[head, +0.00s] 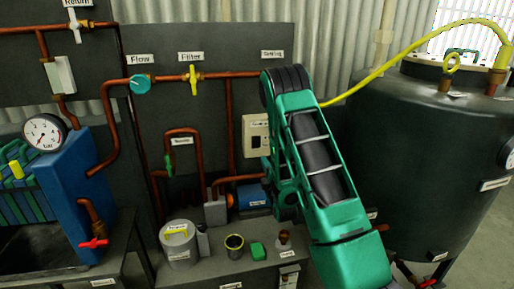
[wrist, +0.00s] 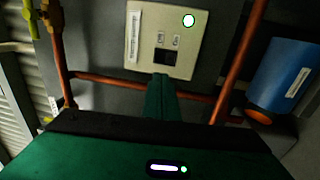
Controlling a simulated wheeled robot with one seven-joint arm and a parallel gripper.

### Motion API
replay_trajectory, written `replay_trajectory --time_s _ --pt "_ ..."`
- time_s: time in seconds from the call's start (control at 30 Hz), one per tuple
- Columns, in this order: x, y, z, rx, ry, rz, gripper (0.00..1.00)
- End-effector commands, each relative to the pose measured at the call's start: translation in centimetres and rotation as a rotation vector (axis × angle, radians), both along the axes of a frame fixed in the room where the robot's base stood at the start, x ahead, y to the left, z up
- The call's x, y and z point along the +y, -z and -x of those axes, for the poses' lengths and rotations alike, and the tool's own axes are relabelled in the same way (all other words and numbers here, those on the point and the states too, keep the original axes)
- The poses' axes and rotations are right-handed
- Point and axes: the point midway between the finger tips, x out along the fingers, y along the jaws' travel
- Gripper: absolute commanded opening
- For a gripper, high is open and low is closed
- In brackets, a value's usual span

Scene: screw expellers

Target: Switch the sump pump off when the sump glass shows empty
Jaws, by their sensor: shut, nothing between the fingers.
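A cream switch panel (head: 250,140) is on the dark wall board, partly hidden by my arm in the head view. In the wrist view the panel (wrist: 147,30) shows a dark rocker switch (wrist: 165,57) under two small labels, and a round lamp (wrist: 189,20), white with a green rim. My gripper (wrist: 161,80) is shut and empty, its tips just below the switch in the picture; I cannot tell whether they touch it. A blue motor-like body with an orange end (head: 254,196), possibly the pump, also shows in the wrist view (wrist: 287,75). I cannot make out a sump glass.
Copper pipes (head: 231,125) run around the panel. A large dark tank (head: 430,150) stands at right with a yellow hose (head: 410,50). The bench below holds a grey pot (head: 179,250), a dark cup (head: 234,246) and a green block (head: 257,251). A blue press (head: 70,185) stands left.

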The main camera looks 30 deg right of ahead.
Motion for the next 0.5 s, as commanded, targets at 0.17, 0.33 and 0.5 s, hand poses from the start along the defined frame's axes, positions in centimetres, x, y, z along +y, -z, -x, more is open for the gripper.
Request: replay_trajectory --time_s 0.17,0.33,0.5 --pt "-0.7 -0.4 -2.3 -0.003 0.001 0.0 0.0" --pt "-1.6 -0.7 -5.4 -0.002 0.001 0.0 0.0" --pt "-2.6 -1.1 -8.4 -0.003 0.003 -0.002 0.0"
